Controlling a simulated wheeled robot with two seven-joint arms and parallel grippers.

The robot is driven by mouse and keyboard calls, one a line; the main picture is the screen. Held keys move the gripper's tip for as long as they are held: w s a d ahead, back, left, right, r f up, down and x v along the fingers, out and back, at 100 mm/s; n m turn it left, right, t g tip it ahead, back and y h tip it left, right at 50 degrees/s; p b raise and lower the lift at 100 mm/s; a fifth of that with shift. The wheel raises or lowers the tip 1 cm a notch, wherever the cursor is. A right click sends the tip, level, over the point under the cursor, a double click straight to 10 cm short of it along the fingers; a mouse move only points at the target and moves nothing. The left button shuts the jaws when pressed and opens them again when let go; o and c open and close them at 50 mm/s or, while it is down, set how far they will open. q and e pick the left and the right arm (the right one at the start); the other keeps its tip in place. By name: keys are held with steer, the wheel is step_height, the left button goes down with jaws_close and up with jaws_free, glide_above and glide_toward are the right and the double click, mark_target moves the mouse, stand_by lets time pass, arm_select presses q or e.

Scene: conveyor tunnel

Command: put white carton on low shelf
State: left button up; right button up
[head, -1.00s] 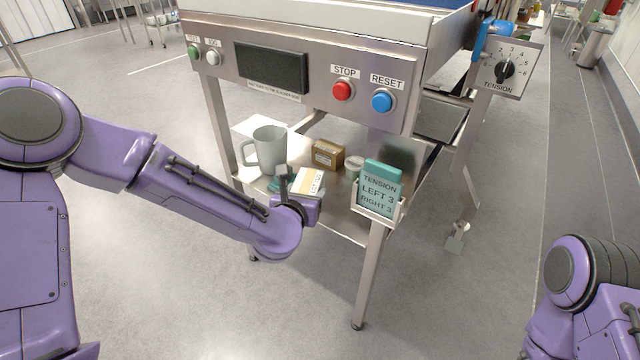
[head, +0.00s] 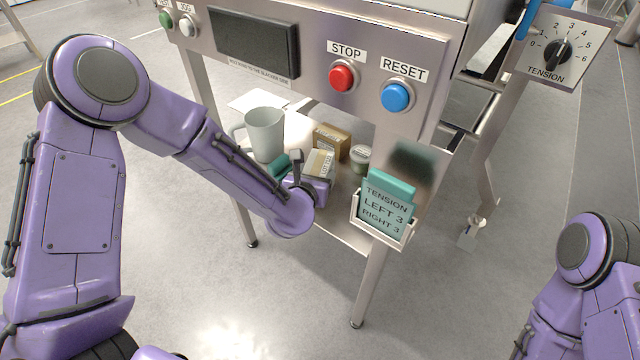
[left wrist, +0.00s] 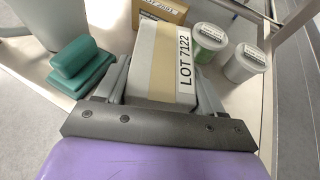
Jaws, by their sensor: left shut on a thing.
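The white carton (head: 318,164) has a tan band and a "LOT 7122" label, which shows in the left wrist view (left wrist: 165,62). My left gripper (head: 311,178) is shut on it, with one finger on each side in the left wrist view (left wrist: 162,85). The carton is over the low shelf (head: 342,228), under the control panel. I cannot tell whether its underside touches the shelf. My right arm shows at the lower right of the head view; its gripper is out of view.
A teal sign in a holder (head: 384,207) is at the front right corner. The panel overhangs the shelf.

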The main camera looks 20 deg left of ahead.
arm_select(q)
step_height(320, 180, down, 3)
steer(key=shift+f+b, duration=0.1)
steer(key=shift+b, duration=0.35)
steer(key=shift+f, duration=0.2)
steer(key=o, duration=1.3)
steer(key=shift+r, duration=0.15)
